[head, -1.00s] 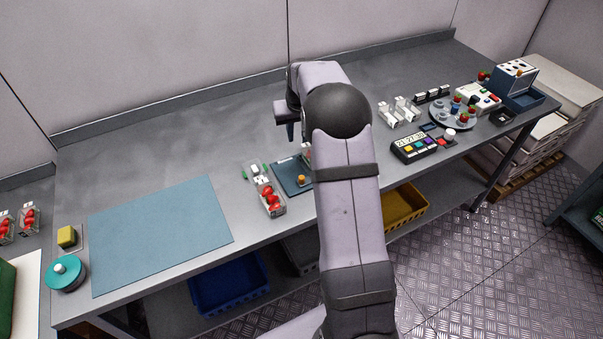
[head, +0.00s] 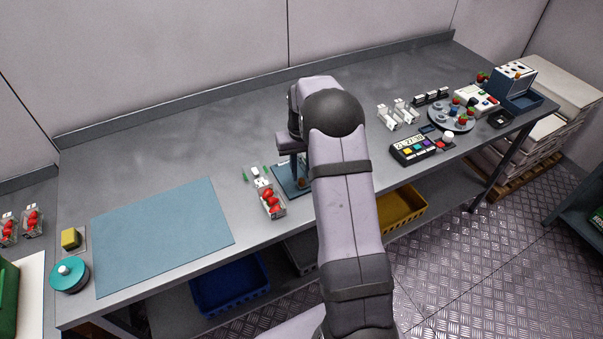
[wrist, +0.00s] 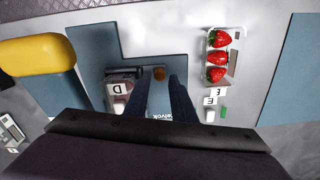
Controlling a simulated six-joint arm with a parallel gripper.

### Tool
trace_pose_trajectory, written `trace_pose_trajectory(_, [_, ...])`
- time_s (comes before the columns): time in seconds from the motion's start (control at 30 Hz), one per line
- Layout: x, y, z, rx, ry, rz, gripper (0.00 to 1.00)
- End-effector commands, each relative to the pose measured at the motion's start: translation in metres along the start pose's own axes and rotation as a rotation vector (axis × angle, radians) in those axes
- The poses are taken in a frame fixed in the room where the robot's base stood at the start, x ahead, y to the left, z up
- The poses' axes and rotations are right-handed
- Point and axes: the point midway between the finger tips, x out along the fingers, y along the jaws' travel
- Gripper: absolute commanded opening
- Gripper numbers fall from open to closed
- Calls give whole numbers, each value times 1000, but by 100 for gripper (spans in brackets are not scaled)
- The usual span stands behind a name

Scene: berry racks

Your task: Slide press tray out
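The press is a low blue piece on the bench in the head view (head: 283,183), partly hidden behind my arm. In the wrist view its flat blue base (wrist: 98,48) lies beyond my fingers, with a small orange-brown knob (wrist: 160,74) on it. My gripper (wrist: 161,84) points down with its two dark fingers apart, one on each side of the knob; I cannot tell whether they touch it. In the head view my gripper (head: 297,180) stands low over the blue plate. A tile marked D (wrist: 118,89) sits left of the fingers in a dark holder.
A blue mat (head: 163,236) lies farther left. A yellow bin (head: 402,208) is below the bench. The bench behind the press is clear.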

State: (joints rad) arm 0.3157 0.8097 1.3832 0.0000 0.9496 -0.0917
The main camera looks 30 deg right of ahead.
Motion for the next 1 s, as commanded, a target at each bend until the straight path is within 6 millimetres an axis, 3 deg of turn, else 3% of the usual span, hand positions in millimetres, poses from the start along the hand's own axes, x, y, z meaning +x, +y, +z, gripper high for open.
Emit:
trace_pose_trajectory(0.23, [21, 0, 0, 0, -1, 0, 23])
trace_pose_trajectory(0.57, [26, 0, 0, 0, 1, 0, 23])
trace_pose_trajectory(0.7, [26, 0, 0, 0, 1, 0, 0])
trace_pose_trajectory(0.87, [25, -1, 0, -1, 1, 0, 0])
trace_pose_trajectory(1.0, [25, -16, 3, -5, 1, 0, 0])
